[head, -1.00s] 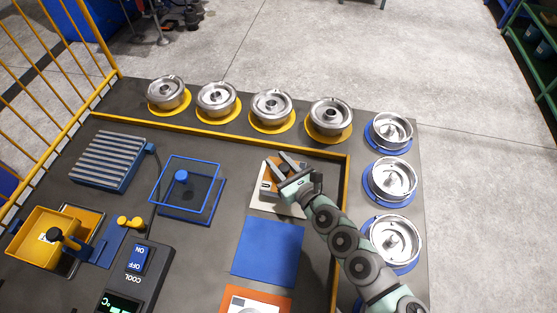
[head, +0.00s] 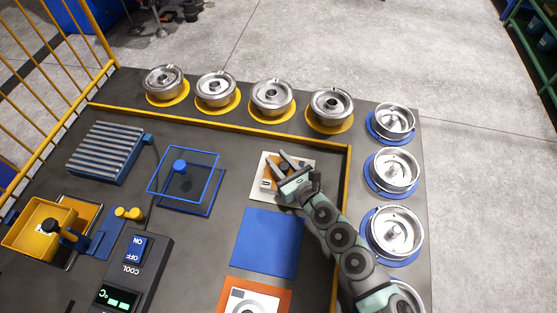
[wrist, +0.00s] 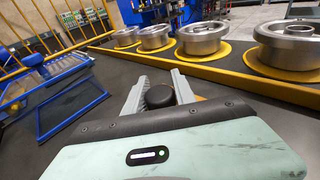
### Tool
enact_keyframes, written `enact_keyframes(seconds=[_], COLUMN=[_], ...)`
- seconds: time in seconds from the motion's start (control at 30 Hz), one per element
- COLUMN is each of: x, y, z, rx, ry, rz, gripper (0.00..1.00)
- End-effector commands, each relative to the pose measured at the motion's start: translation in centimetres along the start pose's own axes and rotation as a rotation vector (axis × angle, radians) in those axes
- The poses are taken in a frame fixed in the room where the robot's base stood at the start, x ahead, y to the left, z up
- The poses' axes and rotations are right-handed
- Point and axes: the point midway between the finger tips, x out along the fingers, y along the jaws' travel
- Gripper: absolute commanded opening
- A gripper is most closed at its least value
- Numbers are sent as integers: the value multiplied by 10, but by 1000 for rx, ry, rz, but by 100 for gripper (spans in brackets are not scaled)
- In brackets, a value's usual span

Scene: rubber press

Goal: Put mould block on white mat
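The mould block (head: 270,185) is brownish-orange with a pale face and a black round knob. It sits on the white mat (head: 310,178), whose pale rim shows around it in the head view. My gripper (head: 290,161) is low over the block, its two fingers spread on either side of the knob. In the wrist view the knob (wrist: 160,96) stands between the fingers of my gripper (wrist: 159,86), which look open around it. My gripper and wrist hide part of the block and the mat's right side.
A blue mat (head: 268,243) and an orange mat (head: 224,305) lie nearer. A blue wire-framed stand (head: 187,205) is to the left. A yellow rail (head: 230,137) separates the area from several metal wheel moulds at the back and right.

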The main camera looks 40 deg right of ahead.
Motion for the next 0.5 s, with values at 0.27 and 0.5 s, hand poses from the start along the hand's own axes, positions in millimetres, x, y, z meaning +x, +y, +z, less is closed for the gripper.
enact_keyframes(seconds=[0.27,0.5], x=[0,0], y=[0,0], z=[0,1], rx=[0,0], ry=[0,1], rz=[0,0], gripper=[52,52])
